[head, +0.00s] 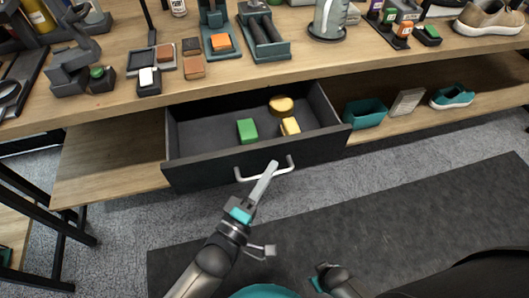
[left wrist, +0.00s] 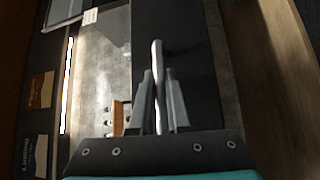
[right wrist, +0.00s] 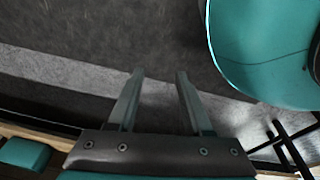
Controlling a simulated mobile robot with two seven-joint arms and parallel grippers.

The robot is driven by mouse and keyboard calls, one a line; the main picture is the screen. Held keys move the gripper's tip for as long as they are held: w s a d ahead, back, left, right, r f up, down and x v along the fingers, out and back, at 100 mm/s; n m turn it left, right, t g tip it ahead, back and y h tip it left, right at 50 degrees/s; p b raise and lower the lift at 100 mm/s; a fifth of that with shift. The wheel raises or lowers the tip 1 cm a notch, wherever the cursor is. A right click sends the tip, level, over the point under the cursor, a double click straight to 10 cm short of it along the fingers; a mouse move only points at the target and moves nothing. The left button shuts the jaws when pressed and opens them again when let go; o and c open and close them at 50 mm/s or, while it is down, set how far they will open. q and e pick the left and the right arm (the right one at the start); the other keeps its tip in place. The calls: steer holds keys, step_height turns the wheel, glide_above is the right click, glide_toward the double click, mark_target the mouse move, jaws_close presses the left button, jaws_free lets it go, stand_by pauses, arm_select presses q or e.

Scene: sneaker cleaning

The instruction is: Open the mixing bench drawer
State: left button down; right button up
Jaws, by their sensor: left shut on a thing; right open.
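The dark mixing bench drawer (head: 205,170) stands pulled out below the bench top (head: 320,62). Inside it lie a green block (head: 247,131), a yellow block (head: 290,126) and a round yellow sponge-like piece (head: 281,104). A pale bar handle (head: 283,171) runs across the drawer front. My left gripper (head: 268,172) is at the handle; in the left wrist view its fingers (left wrist: 159,95) are shut on the handle bar (left wrist: 157,70). My right gripper (right wrist: 158,78) is open and empty above the floor, low in the head view.
Brushes, blocks, bottles and holders crowd the bench top. A lower shelf (head: 110,160) extends either side of the drawer, with a teal bin (head: 366,113) and a teal shoe (head: 452,97) on the right. A dark mat (head: 400,215) covers the clear floor in front.

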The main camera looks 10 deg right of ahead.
arm_select(q)
steer(key=s+p, duration=0.2)
steer(key=s, duration=0.7)
steer(key=shift+s+d, duration=0.15)
steer(key=shift+s, duration=0.15)
arm_select(e)
steer(key=s+d+f, duration=0.1)
steer(key=s+d, duration=0.2)
steer(key=s, duration=0.2)
steer(key=shift+s+d+f, duration=0.25)
steer(key=shift+s+d, duration=0.05)
arm_select(q)
steer(key=c, duration=0.9)
jaws_free()
